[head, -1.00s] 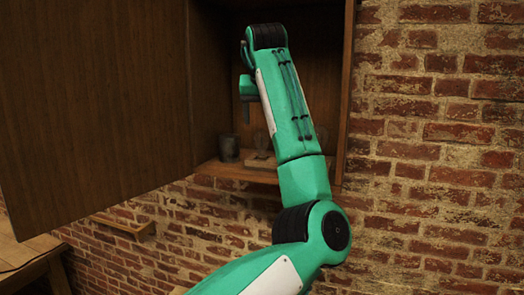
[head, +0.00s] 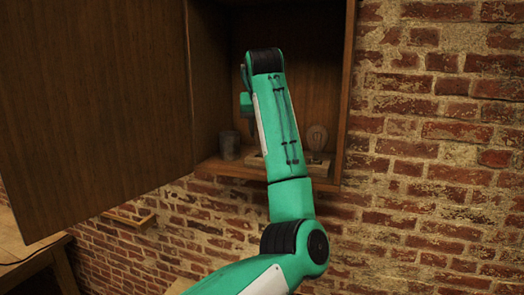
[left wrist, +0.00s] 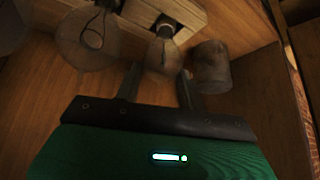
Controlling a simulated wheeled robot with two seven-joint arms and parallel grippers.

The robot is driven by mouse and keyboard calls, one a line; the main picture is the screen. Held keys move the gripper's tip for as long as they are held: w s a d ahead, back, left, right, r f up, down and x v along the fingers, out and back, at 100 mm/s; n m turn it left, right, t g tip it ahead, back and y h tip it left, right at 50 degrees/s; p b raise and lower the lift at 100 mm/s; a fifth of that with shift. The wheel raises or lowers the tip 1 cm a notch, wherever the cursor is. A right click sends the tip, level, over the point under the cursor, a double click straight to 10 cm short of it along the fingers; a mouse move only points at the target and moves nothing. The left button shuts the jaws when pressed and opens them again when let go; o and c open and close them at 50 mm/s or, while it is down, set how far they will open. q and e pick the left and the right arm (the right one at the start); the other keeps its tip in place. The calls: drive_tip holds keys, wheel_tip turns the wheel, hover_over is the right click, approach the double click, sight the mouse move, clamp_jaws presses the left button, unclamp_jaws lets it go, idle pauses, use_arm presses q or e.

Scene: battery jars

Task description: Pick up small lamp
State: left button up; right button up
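The small lamp (left wrist: 163,52) is a clear bulb in a socket on a pale wooden base (left wrist: 192,14). A larger bulb (left wrist: 87,38) stands to its left in the left wrist view; this larger bulb also shows in the head view (head: 317,136). My left gripper (left wrist: 159,70) is open, its fingertips on either side of the small lamp in the picture; I cannot tell whether they touch it. In the head view my left arm hides the small lamp and the fingertips. My right gripper is not in view.
A grey cup (left wrist: 211,67) stands close by the right finger in the left wrist view; it also shows in the head view (head: 229,145). The wooden cabinet (head: 348,90) has side walls around the arm, and its open door (head: 90,100) fills the left.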

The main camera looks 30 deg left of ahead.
use_arm(q)
drive_tip(key=c, duration=0.5)
drive_tip(key=shift+r, duration=0.2)
